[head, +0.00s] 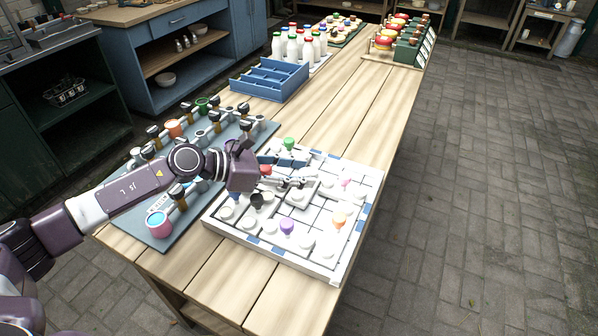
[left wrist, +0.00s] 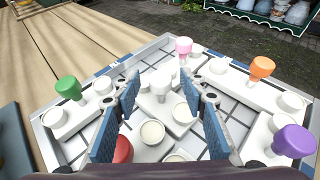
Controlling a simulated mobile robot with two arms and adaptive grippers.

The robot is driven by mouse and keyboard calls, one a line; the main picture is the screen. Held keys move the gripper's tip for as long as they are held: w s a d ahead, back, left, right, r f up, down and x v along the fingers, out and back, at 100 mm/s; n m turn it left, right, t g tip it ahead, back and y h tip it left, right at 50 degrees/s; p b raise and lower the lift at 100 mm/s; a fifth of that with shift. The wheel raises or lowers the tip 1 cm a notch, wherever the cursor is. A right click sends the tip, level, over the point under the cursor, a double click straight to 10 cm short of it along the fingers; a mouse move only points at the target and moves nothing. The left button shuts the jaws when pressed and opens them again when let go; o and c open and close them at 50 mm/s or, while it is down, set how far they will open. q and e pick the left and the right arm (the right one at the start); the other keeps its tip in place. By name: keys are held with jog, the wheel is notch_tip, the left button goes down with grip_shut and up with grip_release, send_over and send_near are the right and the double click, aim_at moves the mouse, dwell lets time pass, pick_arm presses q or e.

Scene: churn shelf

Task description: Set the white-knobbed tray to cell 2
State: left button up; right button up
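The white sliding-puzzle board (head: 218,223) lies on the wooden table, holding several trays with coloured knobs. In the left wrist view, the white-knobbed tray (left wrist: 178,127) carries a pale knob (left wrist: 160,83) and white round pieces. The knob appears between and just beyond my left fingertips, with gaps on both sides. My left gripper (left wrist: 166,92) is open, its blue pads apart and nothing held. In the head view, my left gripper (head: 287,182) is low over the board's middle, partly hiding the tray. I cannot make out cell numbers. My right gripper is in neither view.
Around it on the board are green (left wrist: 69,89), pink (left wrist: 183,46), orange (left wrist: 261,67) and purple (left wrist: 293,141) knobs. A grey board (head: 160,235) with several cups lies to the left. A blue crate (head: 270,80) and bottles (head: 300,48) stand farther back.

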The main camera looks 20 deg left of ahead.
pick_arm(q)
jog(key=v, duration=1.2)
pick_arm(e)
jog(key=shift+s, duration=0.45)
